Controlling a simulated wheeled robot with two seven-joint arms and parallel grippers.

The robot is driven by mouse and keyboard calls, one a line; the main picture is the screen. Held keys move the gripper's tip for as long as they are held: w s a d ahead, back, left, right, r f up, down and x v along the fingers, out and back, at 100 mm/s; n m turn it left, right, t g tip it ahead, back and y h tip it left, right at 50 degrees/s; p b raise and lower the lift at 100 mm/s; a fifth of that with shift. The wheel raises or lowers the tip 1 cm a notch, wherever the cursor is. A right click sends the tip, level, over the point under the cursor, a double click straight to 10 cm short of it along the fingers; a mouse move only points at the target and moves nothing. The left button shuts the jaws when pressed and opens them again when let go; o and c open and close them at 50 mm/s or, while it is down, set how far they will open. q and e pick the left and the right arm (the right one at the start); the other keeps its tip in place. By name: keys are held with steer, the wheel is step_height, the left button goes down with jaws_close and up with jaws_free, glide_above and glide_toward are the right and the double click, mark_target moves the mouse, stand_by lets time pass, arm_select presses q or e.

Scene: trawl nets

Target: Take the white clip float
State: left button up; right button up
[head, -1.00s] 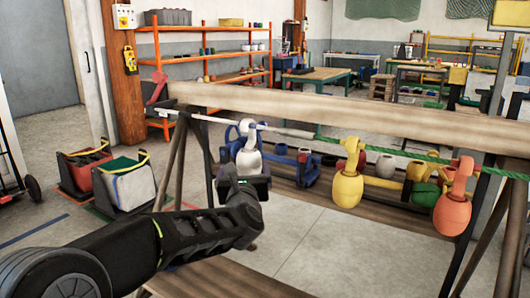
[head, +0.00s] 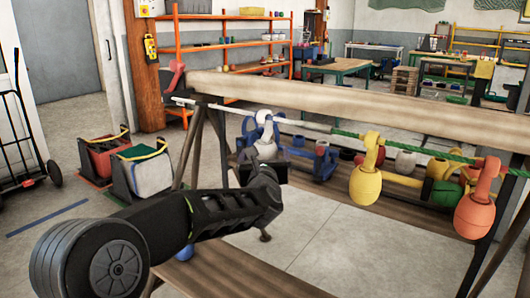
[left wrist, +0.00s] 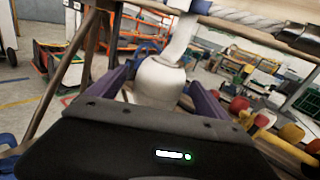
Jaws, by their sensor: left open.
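The white clip float (head: 265,149) hangs upright by its white clip from the rope (head: 315,126) under the wooden beam. In the left wrist view the float (left wrist: 160,82) stands between the two purple fingers, and its neck rises to the rope. My left gripper (head: 261,163) is open around the lower body of the float; I cannot tell whether the fingers touch it. The palm hides the float's bottom in the wrist view. My right gripper is in neither view.
A yellow float (head: 365,185) and an orange float (head: 474,214) hang farther right on the same rope. The beam (head: 350,100) runs just above and behind. Blue parts (head: 322,160) lie on a shelf behind the white float. Two bins (head: 150,172) stand on the floor at left.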

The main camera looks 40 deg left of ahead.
mark_target(265, 146)
arm_select(q)
steer(key=x, duration=0.5)
steer(key=shift+a+p, duration=0.1)
steer(key=shift+p, duration=0.3)
steer(key=shift+c, duration=0.3)
steer(key=c, duration=1.4)
steer(key=shift+r, duration=0.15)
steer(key=shift+c, duration=0.2)
